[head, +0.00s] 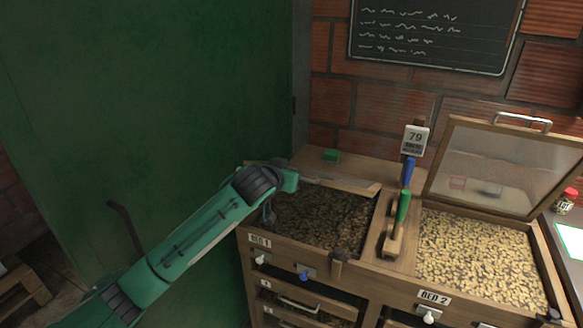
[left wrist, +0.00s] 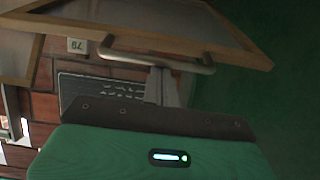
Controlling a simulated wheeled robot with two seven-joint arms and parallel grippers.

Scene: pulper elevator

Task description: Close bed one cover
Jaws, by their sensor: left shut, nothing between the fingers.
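The bed one box (head: 258,240) holds dark soil. Its wood-framed cover (head: 350,185) is at the box's back and seen nearly edge-on in the head view, tilted above the soil. In the left wrist view the cover (left wrist: 240,40) is close, with its metal bar handle (left wrist: 130,45) facing me. My left gripper (left wrist: 168,80) is shut and empty, its fingers close to the handle; I cannot tell whether they touch. In the head view my left arm reaches to the box's left back corner, and the fingers are not clear. My right gripper is not in view.
Bed two (head: 475,260) holds pale pellets, and its glazed cover (head: 490,165) stands open. Green- and blue-handled tools (head: 402,205) and a sign reading 79 (head: 415,140) stand between the beds. A green block (head: 331,155) lies behind. A large green panel (head: 150,120) is left.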

